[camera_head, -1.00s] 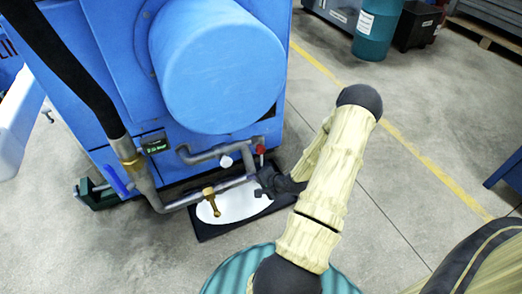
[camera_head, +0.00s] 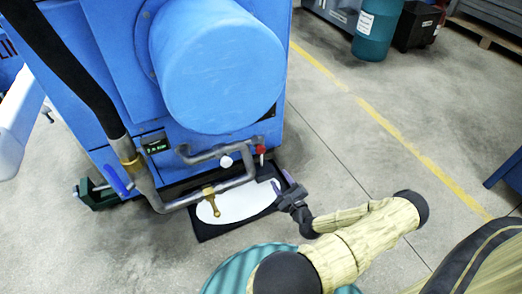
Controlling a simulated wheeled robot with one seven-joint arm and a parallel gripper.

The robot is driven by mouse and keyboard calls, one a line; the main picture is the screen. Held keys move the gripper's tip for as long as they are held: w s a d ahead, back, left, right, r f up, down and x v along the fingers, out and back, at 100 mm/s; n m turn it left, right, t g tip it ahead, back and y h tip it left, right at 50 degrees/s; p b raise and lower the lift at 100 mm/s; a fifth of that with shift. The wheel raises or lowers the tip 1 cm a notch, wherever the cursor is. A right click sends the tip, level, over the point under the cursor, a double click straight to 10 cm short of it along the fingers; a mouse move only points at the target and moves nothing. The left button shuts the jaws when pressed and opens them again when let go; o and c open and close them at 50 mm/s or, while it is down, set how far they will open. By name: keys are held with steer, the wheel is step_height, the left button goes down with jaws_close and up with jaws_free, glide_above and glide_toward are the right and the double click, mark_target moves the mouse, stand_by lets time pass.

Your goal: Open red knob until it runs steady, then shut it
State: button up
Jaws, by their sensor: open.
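A small red knob (camera_head: 260,149) sits on the grey pipework at the lower right of the blue machine (camera_head: 120,60). A white round knob (camera_head: 226,162) is to its left, and a brass tap (camera_head: 211,199) hangs from the lower pipe. My gripper (camera_head: 281,183) is open and empty. It is below and to the right of the red knob, apart from it, over the right edge of the black tray (camera_head: 204,233). A white patch (camera_head: 240,205) lies in the tray; I cannot tell whether it is liquid.
A small green-lit display (camera_head: 157,146) and a blue lever (camera_head: 117,180) are left of the pipes; the display text is too small to read. A black hose (camera_head: 70,60) runs down the left. Open concrete floor (camera_head: 350,150) lies to the right.

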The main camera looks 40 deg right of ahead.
mark_target(262, 152)
steer(key=b+x, duration=0.6)
steer(key=x, duration=1)
steer(key=shift+w+f+b, duration=0.1)
steer(key=shift+w+b, duration=0.1)
steer(key=shift+b, duration=0.15)
steer(key=shift+w+d, duration=0.1)
steer(key=shift+w, duration=0.45)
steer(key=c, duration=0.7)
